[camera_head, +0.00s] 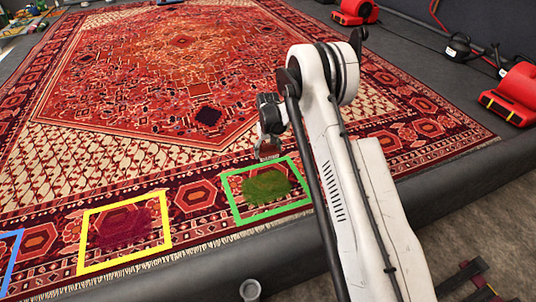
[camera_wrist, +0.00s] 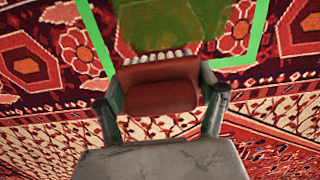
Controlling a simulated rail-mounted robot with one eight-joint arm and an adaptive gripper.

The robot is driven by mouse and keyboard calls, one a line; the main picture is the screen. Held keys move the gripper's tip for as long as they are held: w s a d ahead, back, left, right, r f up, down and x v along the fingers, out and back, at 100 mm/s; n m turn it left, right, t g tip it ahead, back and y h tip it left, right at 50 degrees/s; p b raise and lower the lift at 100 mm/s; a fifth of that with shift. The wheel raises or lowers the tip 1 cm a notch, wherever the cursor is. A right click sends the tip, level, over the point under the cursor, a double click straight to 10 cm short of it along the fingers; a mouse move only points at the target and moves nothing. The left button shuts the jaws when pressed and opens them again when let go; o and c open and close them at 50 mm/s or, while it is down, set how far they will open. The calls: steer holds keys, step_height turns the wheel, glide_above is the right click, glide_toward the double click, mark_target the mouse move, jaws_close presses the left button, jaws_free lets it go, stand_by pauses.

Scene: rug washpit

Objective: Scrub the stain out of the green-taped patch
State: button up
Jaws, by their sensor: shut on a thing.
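The green-taped patch (camera_head: 229,200) lies near the rug's front edge, with a dark green stain (camera_head: 266,187) inside it. In the wrist view the stain (camera_wrist: 165,22) shows at the top, between strips of green tape (camera_wrist: 96,38). My gripper (camera_head: 268,128) is shut on a red brush (camera_wrist: 160,88) with pale bristles. Its two fingers (camera_wrist: 162,80) clasp the brush's sides. In the head view the brush (camera_head: 267,148) is at the patch's far edge. The brush appears apart from the stain; I cannot tell whether it touches the rug.
A yellow-taped patch (camera_head: 84,240) with a dark purple stain lies to the left, and a blue-taped patch (camera_head: 12,260) is at the left edge. A dark curb (camera_head: 205,270) runs along the front. Red blowers (camera_head: 515,92) stand at the right, off the rug.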

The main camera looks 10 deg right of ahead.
steer(key=shift+f+b, duration=0.85)
steer(key=shift+f, duration=1.6)
